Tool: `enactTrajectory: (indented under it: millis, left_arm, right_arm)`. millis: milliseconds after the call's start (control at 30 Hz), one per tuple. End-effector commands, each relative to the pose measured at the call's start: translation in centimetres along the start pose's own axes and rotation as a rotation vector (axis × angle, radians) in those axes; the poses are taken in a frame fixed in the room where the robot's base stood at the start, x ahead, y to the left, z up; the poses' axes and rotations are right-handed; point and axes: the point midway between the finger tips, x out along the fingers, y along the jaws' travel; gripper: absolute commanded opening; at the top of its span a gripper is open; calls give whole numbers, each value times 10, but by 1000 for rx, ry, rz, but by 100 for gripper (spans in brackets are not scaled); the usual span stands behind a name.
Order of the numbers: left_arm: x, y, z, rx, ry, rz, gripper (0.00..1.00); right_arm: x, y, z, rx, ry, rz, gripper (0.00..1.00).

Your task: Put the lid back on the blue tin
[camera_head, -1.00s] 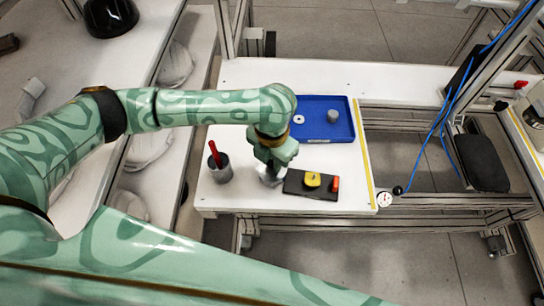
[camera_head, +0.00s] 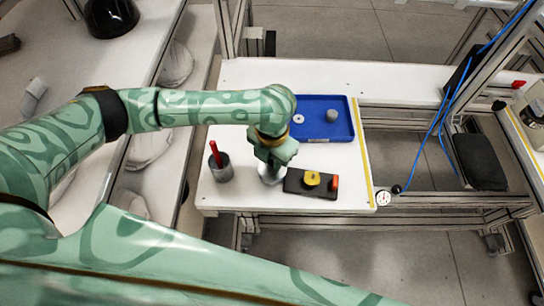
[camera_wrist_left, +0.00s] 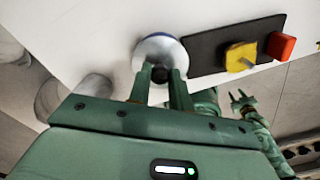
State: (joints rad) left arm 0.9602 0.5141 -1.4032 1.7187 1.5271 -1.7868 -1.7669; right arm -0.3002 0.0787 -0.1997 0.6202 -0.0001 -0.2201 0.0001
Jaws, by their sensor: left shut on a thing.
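My left gripper (camera_head: 268,163) points down over the white table, left of the black plate. In the left wrist view its fingers (camera_wrist_left: 162,78) are shut on the dark knob of a round silver lid (camera_wrist_left: 160,48). In the head view part of the silver lid (camera_head: 272,174) shows below the gripper. A thin bit of blue, perhaps the blue tin (camera_wrist_left: 163,35), shows at the lid's far edge. The lid hides the rest, so I cannot tell whether it is seated. My right gripper (camera_wrist_left: 241,97) shows small in the left wrist view, fingers apart and empty.
A black plate (camera_head: 295,187) with a yellow knob (camera_head: 312,178) and red block (camera_head: 335,183) lies close right. A grey cup (camera_head: 221,173) with a red-handled tool (camera_head: 214,152) stands left. Behind is a blue tray (camera_head: 345,136) holding a grey cylinder (camera_head: 332,115) and a white ring (camera_head: 298,119).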

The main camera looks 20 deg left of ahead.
Motion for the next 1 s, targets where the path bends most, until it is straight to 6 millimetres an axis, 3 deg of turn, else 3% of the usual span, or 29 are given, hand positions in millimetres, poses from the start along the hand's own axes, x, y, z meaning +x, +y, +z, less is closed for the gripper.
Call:
enactTrajectory:
  millis: [200,233,300,533,600,1000]
  left_arm:
    - [0,0,0,0,0,0,0]
    - [0,0,0,0,0,0,23]
    - [0,0,0,0,0,0,42]
    - [0,0,0,0,0,0,48]
    - [0,0,0,0,0,0,67]
    - [-4,0,0,-1,-1,0,67]
  right_arm:
    - [0,0,0,0,0,0,39]
    - [0,0,0,0,0,1,39]
    - [0,1,0,0,0,1,39]
    - [0,1,1,-1,-1,2,39]
    - [0,1,1,-1,-1,2,39]
    - [-4,2,0,-1,1,2,39]
